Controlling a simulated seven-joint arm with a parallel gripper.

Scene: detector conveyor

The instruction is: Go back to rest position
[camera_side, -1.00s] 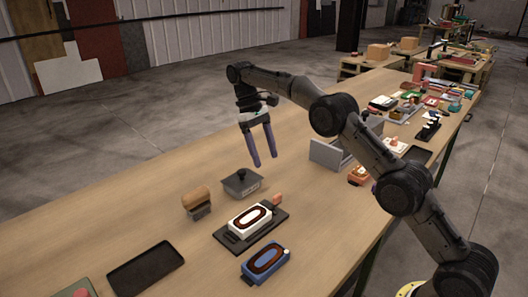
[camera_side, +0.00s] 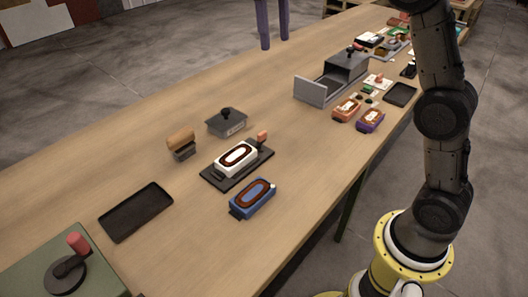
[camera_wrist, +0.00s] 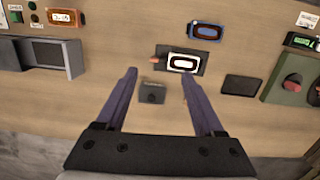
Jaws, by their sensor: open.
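My gripper (camera_side: 275,43) shows only as two purple fingers at the top edge of the side view; its wrist is cut off. The fingers are apart with nothing between them. In the wrist view my gripper (camera_wrist: 158,74) is open and empty, high over the table (camera_wrist: 100,80). A grey lidded box with a black knob (camera_wrist: 152,92) appears between the fingers in that view, well below them. A white device with a dark oval ring (camera_side: 237,158) sits on a black base plate. A blue device (camera_side: 252,198) with a similar ring lies in front of it.
A wooden-handled stamp (camera_side: 182,145), a black tray (camera_side: 137,211) and a green box with a red lever (camera_side: 62,270) stand to the left. A grey open-fronted housing (camera_side: 331,80) and orange and purple devices (camera_side: 371,120) are farther right. The back-left table is clear.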

